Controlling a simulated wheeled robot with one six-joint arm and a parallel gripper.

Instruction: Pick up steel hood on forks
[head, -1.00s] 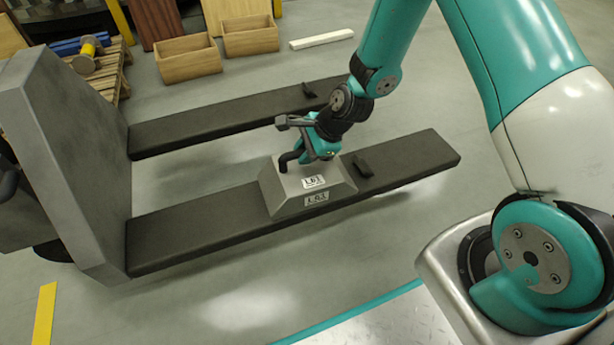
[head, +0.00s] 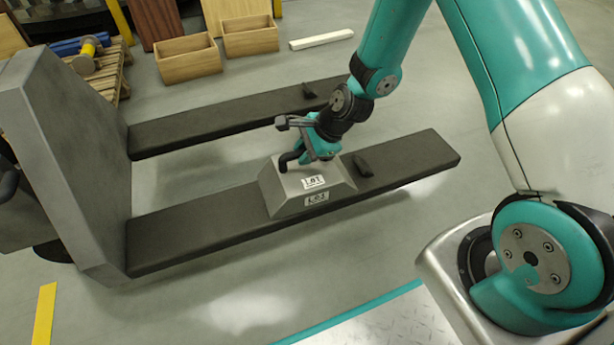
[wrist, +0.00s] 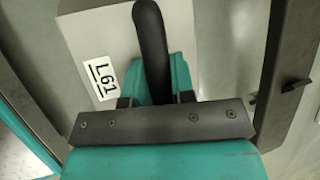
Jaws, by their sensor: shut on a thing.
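The steel hood (head: 284,196) is a grey box with sloping sides and white labels. It sits on the near dark fork (head: 190,226), toward the fork's right part. My gripper (head: 308,158) is at the top of the hood, shut on its dark curved handle (head: 288,160). In the wrist view the handle (wrist: 150,40) runs down between my gripper's fingers (wrist: 157,88), and the hood (wrist: 100,35) with a label reading "L61" lies behind it. The fingertips are partly hidden in both views. I cannot see a clear gap between hood and fork.
The far fork (head: 220,115) runs parallel behind, with a small dark stop (head: 309,90) on it. Another dark stop (head: 362,163) stands just right of the hood. A tall grey upright (head: 65,165) rises at the left. Wooden boxes (head: 188,62) stand at the back.

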